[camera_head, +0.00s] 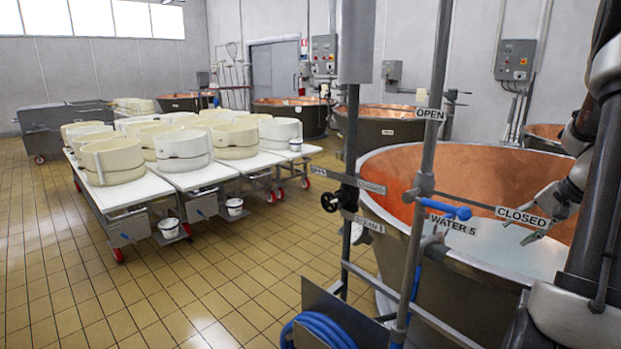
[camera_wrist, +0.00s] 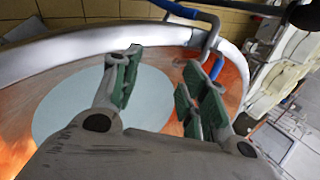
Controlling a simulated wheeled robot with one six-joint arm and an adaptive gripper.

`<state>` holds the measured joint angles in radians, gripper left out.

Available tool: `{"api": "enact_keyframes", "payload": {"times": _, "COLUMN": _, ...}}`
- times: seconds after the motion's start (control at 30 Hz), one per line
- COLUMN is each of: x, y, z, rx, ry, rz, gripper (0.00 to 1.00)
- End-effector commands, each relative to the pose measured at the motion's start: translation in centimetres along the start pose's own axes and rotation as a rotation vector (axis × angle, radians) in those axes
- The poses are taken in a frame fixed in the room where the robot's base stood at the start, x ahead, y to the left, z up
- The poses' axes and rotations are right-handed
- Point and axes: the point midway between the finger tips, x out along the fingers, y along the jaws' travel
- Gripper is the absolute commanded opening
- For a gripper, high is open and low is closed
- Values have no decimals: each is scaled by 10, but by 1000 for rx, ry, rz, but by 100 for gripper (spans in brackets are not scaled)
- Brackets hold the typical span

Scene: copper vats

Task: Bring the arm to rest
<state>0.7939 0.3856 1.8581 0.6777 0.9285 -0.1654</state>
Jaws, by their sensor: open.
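My gripper (camera_head: 522,232) is at the right of the head view, in front of the open copper vat (camera_head: 420,165) or over its rim; the exact depth is hard to tell. In the wrist view my gripper (camera_wrist: 162,78) has its two green-padded fingers spread apart, with nothing between them. Beyond them lie the vat's pale rim (camera_wrist: 90,48), its copper wall and whitish liquid (camera_wrist: 95,105). In the head view my fingertips appear close to the "CLOSED" label (camera_head: 522,216); I cannot tell whether they touch it. My arm runs up the right edge, partly out of view.
A pipe frame with a blue-handled valve (camera_head: 447,211) and a "WATER 5" label stands before the vat. A blue hose (camera_head: 318,330) hangs low in front. Carts with white moulds (camera_head: 113,160) stand left. The tiled floor (camera_head: 190,295) between is clear.

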Motion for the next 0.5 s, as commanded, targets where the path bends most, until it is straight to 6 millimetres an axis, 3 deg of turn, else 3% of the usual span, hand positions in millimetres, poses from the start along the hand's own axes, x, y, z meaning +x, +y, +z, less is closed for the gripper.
{"api": "enact_keyframes", "payload": {"times": 0.23, "x": -5, "y": 29, "z": 36, "rx": -8, "ry": -59, "rz": 94, "gripper": 43}}
{"api": "enact_keyframes", "payload": {"times": 0.5, "x": -34, "y": 30, "z": 103, "rx": -146, "ry": -103, "rz": 229, "gripper": 43}}
